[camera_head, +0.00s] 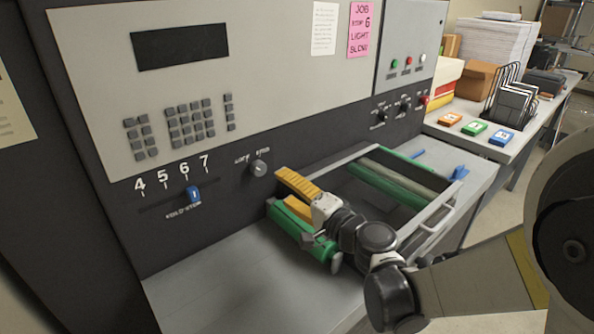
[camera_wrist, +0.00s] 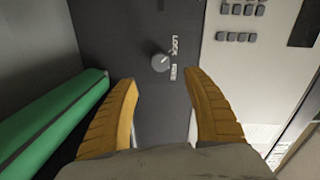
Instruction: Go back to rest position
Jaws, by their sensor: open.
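My gripper (camera_head: 297,187) has yellow ribbed fingers and reaches in from the right, above the front end of the roller frame on the laminator. In the wrist view my gripper (camera_wrist: 165,100) is open, with nothing between its fingers. The lock knob (camera_wrist: 160,63) lies beyond the fingertips, apart from them. In the head view this knob (camera_head: 258,167) sits on the dark panel, up and left of the fingers. A green roller (camera_head: 298,232) lies just below the fingers and partly behind my wrist; whether they touch is unclear.
A blue slider (camera_head: 193,195) sits under the 6 on the dark panel. The metal frame (camera_head: 437,222) with more green rollers (camera_head: 392,184) is close to my wrist. A side table holds orange, green and blue blocks (camera_head: 474,128). The grey ledge (camera_head: 235,280) at front is clear.

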